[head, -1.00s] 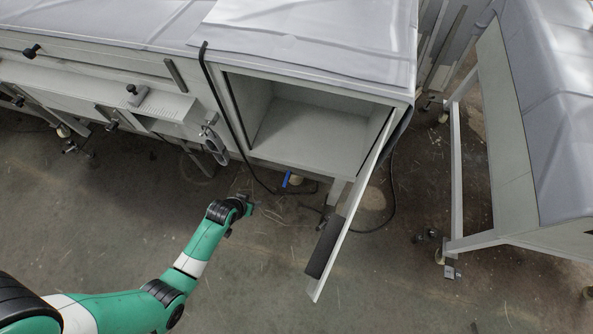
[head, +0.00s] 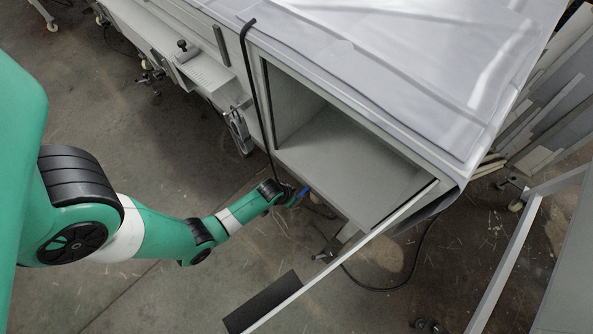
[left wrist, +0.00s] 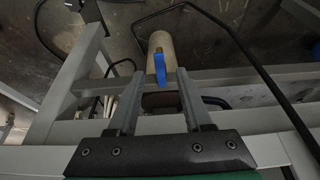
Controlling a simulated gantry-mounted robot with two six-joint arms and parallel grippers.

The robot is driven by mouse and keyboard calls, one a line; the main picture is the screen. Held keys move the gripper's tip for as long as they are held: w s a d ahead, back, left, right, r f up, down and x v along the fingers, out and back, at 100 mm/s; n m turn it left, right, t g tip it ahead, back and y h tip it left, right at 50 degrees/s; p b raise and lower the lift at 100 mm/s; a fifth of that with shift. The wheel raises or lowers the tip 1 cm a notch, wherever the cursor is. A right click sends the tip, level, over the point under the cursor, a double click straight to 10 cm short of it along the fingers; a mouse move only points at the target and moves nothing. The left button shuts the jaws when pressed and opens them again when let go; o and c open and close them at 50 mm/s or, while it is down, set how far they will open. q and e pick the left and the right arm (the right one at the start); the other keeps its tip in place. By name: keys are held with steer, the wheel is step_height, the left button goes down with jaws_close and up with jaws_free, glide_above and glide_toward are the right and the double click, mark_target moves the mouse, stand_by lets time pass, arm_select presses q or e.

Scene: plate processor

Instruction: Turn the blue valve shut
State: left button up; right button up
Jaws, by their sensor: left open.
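In the left wrist view the blue valve (left wrist: 159,67) stands in front of a beige cylinder (left wrist: 161,43). My left gripper (left wrist: 160,76) is open there, with one finger on each side of the handle's lower end in the picture. I cannot tell whether a finger touches the handle. The valve's mounting is partly hidden. My right gripper is in neither view.
The open cabinet (head: 345,150) stands above the valve, its door (head: 345,258) swung out to the right of my left arm. A black cable (head: 257,95) hangs down the cabinet front near my gripper. A grey frame bar (left wrist: 75,73) runs left of the fingers.

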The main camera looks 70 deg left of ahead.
mark_target(299, 197)
arm_select(q)
steer(key=b+x, duration=0.2)
steer(key=x, duration=0.2)
steer(key=shift+w+a, duration=0.1)
steer(key=shift+w, duration=0.15)
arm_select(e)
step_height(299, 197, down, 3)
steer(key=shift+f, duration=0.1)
arm_select(q)
steer(key=shift+s, duration=0.1)
jaws_close()
stand_by(0.7)
